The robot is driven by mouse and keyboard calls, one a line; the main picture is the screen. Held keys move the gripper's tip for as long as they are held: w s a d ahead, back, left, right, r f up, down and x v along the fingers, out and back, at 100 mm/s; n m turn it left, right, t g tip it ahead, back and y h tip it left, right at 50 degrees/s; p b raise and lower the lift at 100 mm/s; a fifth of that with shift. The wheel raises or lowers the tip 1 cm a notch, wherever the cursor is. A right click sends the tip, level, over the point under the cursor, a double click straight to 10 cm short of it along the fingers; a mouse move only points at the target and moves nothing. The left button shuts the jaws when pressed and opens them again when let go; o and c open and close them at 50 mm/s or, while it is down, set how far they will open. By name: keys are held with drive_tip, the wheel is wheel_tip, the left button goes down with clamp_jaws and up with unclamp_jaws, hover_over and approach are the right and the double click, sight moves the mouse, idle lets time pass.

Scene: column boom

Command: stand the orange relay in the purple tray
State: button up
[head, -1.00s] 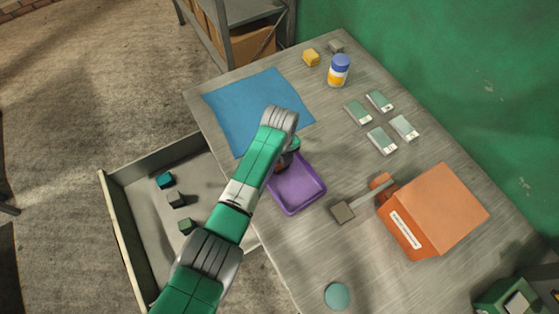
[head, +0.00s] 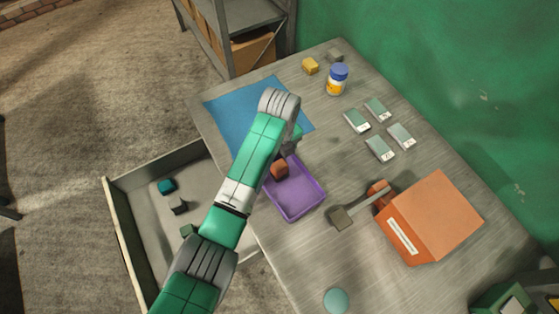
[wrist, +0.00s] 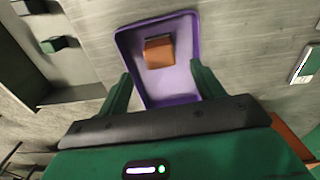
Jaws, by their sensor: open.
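The orange relay (head: 280,169) is a small block inside the purple tray (head: 298,203), toward the tray's far end. In the wrist view the relay (wrist: 159,51) rests on the tray floor, apart from the walls at its sides; the tray (wrist: 185,92) lies beyond my fingers. My gripper (wrist: 162,82) is open and empty, its two green fingers apart on either side of the tray's near part. In the head view my arm hides most of the gripper (head: 291,146), which is just beyond the relay.
A blue mat (head: 233,112) lies beyond the tray. Several pale green-grey blocks (head: 357,120) and a blue-capped bottle (head: 337,79) are farther back. An open drawer (head: 130,226) holds small dark blocks.

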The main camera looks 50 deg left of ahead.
drive_tip(key=shift+r, duration=1.25)
drive_tip(key=w+d+r+n+t+y, duration=0.1)
drive_tip(key=w+d+r+n+t, duration=0.2)
drive_tip(key=w+d+r+t, duration=0.5)
drive_tip(key=w+d+r+n+t, duration=0.25)
drive_tip(key=d+r, duration=0.25)
drive_tip(key=r, duration=0.5)
drive_tip(key=w+d+r+n+t, duration=0.25)
drive_tip(key=w+d+r, duration=0.2)
drive_tip(key=r, duration=0.45)
drive_tip(key=s+d+r+n+t, duration=0.4)
drive_tip(key=s+r, duration=0.2)
drive_tip(key=r, duration=0.4)
drive_tip(key=s+d+r+n+t, duration=0.4)
drive_tip(key=s+r, duration=0.3)
drive_tip(key=r, duration=0.2)
drive_tip(key=s+d+r+n+t+h, duration=0.1)
drive_tip(key=s+d+r+n+t, duration=0.3)
drive_tip(key=s+r, duration=0.3)
wheel_tip(320, 180, up, 4)
drive_tip(key=shift+d+f, duration=0.2)
drive_tip(key=shift+d, duration=0.7)
